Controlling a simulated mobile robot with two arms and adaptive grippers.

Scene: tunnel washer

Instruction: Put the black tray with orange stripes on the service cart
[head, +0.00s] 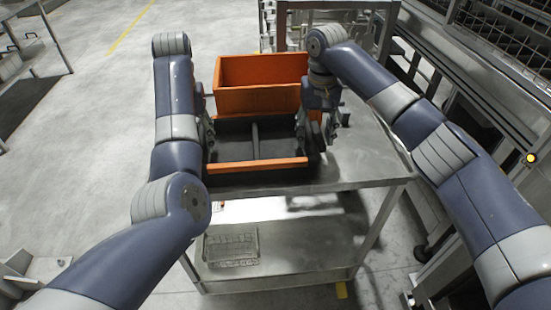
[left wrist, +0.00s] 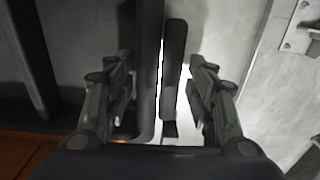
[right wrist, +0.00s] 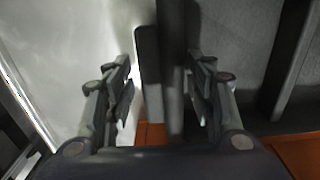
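The black tray with orange stripes (head: 230,140) appears to rest level on the top of the metal service cart (head: 370,160), toward its left side. An orange stripe runs along its near edge. My left gripper (head: 207,130), mostly hidden by its arm in the head view, is at the tray's left side. In the left wrist view its fingers (left wrist: 163,95) stand apart on either side of the tray's wall and handle, with gaps. My right gripper (head: 314,128) is at the right side. In the right wrist view its fingers (right wrist: 160,95) are likewise apart around the handle and wall.
An orange bin (head: 260,98) stands just behind the tray. A clear basket (head: 231,249) lies on the cart's lower shelf. The cart top is bare to the right. Metal machinery (head: 490,60) stands at the right; open floor (head: 100,110) lies at the left.

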